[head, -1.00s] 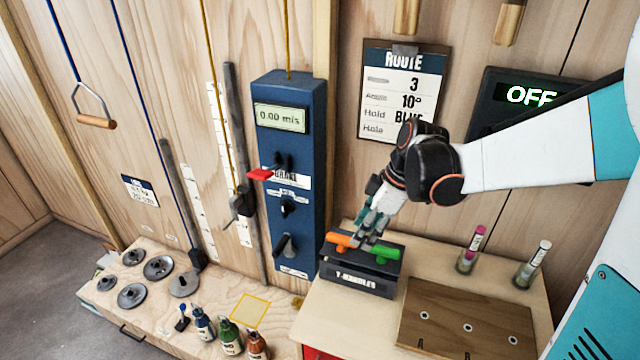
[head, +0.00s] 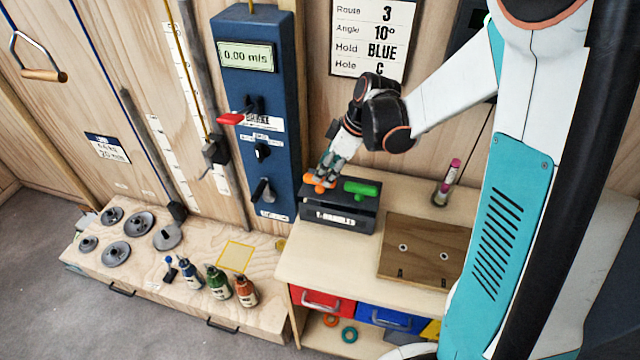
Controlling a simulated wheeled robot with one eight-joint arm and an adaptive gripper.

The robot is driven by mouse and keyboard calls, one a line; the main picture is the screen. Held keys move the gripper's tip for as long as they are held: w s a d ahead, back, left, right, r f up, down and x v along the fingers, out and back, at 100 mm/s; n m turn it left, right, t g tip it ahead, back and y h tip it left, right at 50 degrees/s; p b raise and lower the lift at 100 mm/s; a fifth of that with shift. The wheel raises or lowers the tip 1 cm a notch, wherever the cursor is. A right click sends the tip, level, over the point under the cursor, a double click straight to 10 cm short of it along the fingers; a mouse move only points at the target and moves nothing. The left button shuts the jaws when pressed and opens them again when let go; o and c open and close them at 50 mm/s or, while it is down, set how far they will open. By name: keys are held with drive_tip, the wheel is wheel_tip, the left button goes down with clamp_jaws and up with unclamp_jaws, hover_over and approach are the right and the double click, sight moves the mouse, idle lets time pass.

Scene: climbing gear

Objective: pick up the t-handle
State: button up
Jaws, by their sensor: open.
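The dark T-handles box (head: 318,215) sits on the light wooden counter, its label facing me. An orange T-handle (head: 311,180) lies at the left of its top, and a green T-handle (head: 362,188) lies at the right. My gripper (head: 322,181) points down at the orange handle with its fingers open. The fingers hide part of that handle, and I cannot tell whether they touch it. The green handle is clear of my gripper.
The blue column (head: 258,110) with a speed display stands close to the left of my gripper. A brown board (head: 428,250) with holes lies to the right of the box. A pink-capped tube (head: 447,182) stands behind the board.

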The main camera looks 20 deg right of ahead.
drive_tip(key=b+x, duration=0.1)
drive_tip(key=x, duration=0.4)
drive_tip(key=shift+w+a+r, duration=0.1)
drive_tip(key=shift+a, duration=0.05)
clamp_jaws()
drive_tip(key=shift+r, duration=0.15)
wheel_tip(320, 180, up, 20)
drive_tip(key=p, duration=0.4)
idle(0.4)
